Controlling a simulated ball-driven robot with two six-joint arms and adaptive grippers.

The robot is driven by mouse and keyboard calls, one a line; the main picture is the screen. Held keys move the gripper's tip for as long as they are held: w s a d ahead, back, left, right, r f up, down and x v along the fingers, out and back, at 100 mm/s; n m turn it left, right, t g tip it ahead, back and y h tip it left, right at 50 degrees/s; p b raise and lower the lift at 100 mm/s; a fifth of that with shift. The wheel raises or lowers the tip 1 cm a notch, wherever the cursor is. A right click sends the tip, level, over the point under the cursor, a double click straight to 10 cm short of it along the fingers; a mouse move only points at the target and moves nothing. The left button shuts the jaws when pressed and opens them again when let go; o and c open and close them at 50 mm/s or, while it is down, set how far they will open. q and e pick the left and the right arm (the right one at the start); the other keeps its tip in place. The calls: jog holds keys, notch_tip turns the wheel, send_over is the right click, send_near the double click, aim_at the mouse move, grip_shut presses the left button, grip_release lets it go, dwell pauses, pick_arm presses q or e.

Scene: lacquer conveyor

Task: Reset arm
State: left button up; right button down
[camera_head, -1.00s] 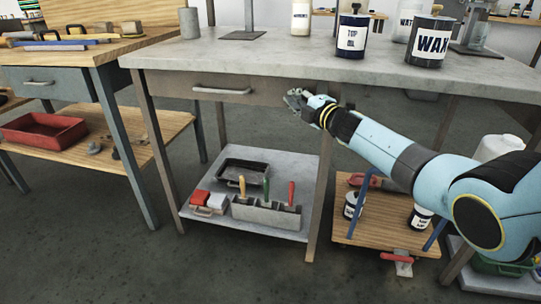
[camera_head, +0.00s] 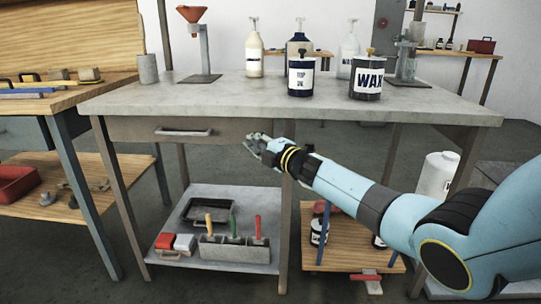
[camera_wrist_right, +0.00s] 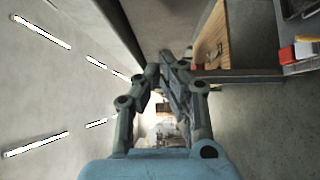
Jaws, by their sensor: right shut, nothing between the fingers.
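My right arm comes in from the right in the head view. My right gripper (camera_head: 252,142) is in front of the grey table (camera_head: 215,90), near its drawer (camera_head: 183,131) and a little right of the drawer handle. It is shut and holds nothing. In the right wrist view the gripper's fingers (camera_wrist_right: 163,68) come together at the tips, with the table's underside or edge area beyond. I cannot tell whether the gripper touches the drawer front. My left gripper does not show.
On the table stand a WAX can (camera_head: 367,83), a dark blue can (camera_head: 301,77), pump bottles and an orange funnel on a stand (camera_head: 192,14). Its lower shelf (camera_head: 262,267) holds a black tray (camera_head: 208,211) and colored-handled tools. A wooden bench (camera_head: 60,90) stands left.

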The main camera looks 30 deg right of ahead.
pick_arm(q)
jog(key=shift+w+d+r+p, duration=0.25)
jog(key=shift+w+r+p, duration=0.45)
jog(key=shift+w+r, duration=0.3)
pick_arm(e)
jog(key=s+d, duration=0.1)
jog(key=s, duration=0.7)
jog(key=shift+s+d+f, duration=0.15)
jog(key=shift+d+f, duration=0.15)
